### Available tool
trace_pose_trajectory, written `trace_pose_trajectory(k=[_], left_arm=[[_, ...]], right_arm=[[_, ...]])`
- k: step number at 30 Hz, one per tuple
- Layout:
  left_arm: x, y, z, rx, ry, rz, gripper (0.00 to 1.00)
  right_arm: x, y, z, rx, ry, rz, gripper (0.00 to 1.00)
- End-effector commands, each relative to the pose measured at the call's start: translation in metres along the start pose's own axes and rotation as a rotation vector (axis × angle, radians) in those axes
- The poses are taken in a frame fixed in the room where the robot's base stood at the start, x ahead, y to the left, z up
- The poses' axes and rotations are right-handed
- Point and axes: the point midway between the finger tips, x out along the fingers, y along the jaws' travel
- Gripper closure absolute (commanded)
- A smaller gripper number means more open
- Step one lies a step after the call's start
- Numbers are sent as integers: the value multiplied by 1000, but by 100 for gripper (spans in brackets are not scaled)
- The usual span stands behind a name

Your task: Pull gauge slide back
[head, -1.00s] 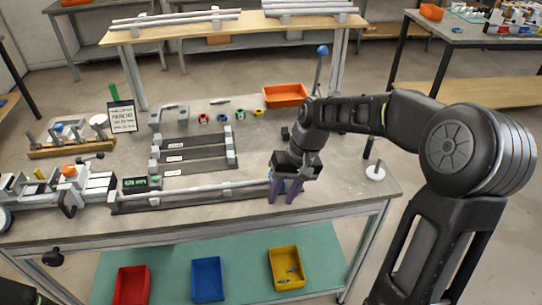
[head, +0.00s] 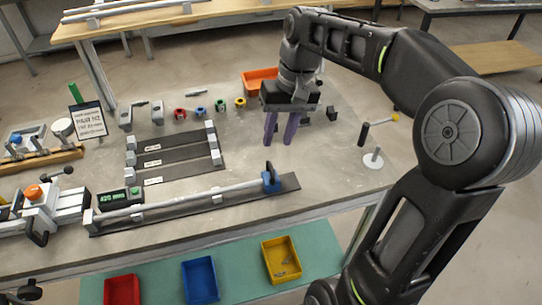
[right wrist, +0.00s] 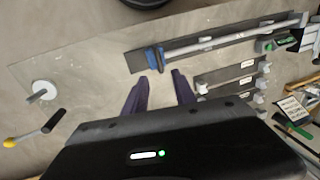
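The gauge slide (head: 271,180) is a blue block with a dark upright handle, near the right end of the long rail (head: 180,202). It also shows in the right wrist view (right wrist: 154,58), just beyond my fingertips. A pale tube or bar lies along the rail up to the slide. A small display (head: 120,198) at the rail's left end reads 420 mm. My right gripper (head: 278,143) is above the bench behind the slide, its purple fingers apart and empty; the right wrist view shows the gap between them (right wrist: 160,78). My left gripper is not in view.
Shorter dark rails (head: 175,155) lie behind the long one. A white disc with a post (head: 373,160) stands right of it. An orange bin (head: 259,80), colored rings and a sign (head: 88,121) are farther back. Bare bench lies around the slide's right side.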

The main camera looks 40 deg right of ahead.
Motion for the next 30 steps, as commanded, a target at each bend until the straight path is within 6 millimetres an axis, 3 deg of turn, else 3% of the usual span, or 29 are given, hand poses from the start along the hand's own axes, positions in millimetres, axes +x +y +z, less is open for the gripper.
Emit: trace_pose_trajectory(k=[16, 26, 30], left_arm=[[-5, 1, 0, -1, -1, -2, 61], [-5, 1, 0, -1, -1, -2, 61], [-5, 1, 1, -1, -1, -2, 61]], right_arm=[[70, 0, 1, 0, -3, 1, 67], [75, 0, 0, 0, -1, 0, 67], [75, 0, 0, 0, -1, 0, 77]])
